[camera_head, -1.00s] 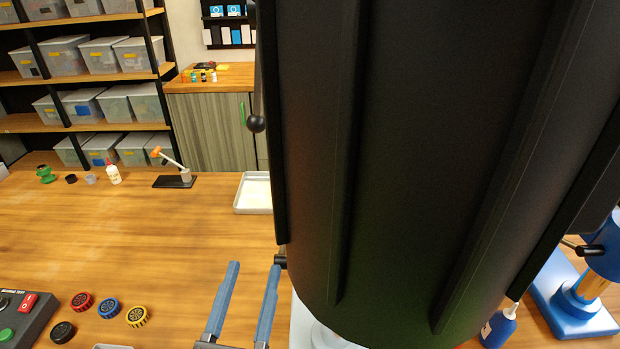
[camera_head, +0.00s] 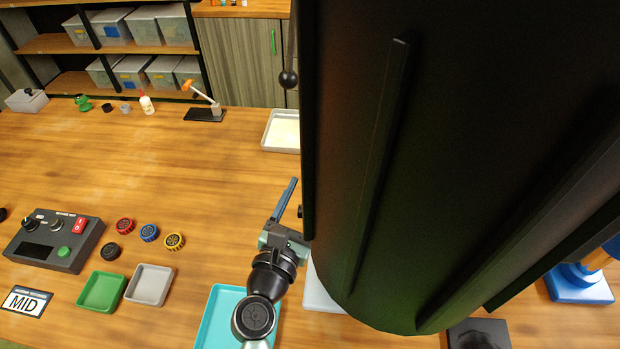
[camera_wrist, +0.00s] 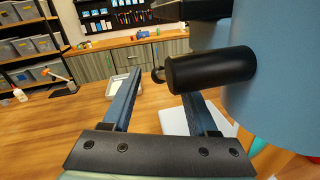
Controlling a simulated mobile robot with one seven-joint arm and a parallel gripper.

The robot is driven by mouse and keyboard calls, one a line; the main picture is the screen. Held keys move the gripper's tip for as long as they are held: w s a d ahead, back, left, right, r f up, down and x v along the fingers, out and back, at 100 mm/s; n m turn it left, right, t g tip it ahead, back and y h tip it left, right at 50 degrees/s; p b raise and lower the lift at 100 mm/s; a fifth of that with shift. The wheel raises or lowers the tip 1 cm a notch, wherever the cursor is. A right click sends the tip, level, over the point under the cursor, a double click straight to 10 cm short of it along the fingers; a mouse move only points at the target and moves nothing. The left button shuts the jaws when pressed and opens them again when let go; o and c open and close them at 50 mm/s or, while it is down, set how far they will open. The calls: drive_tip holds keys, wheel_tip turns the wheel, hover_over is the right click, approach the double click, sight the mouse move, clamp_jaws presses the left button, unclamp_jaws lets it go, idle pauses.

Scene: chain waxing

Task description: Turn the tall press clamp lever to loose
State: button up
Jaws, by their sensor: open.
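A black cylindrical lever handle (camera_wrist: 210,69) sticks out to the left from a blue upright cylinder (camera_wrist: 275,80) in the wrist view. In the head view only a small dark end of the handle (camera_head: 301,211) shows beside the large dark body (camera_head: 400,180). My gripper (camera_wrist: 160,92) is open and empty, and it also shows in the head view (camera_head: 287,204). In the wrist view the handle covers the tip of the right finger. The left finger stands clear to the left. I cannot tell whether the handle touches a finger.
The dark body blocks much of the head view. A rod with a black ball (camera_head: 289,79) hangs at its left edge. A turquoise tray (camera_head: 215,318) lies beside my arm. A control box (camera_head: 52,240) and coloured knobs stand left. The table's middle left is clear.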

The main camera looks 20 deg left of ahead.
drive_tip(key=shift+w+a, duration=0.1)
drive_tip(key=shift+w, duration=1.3)
clamp_jaws()
idle(0.4)
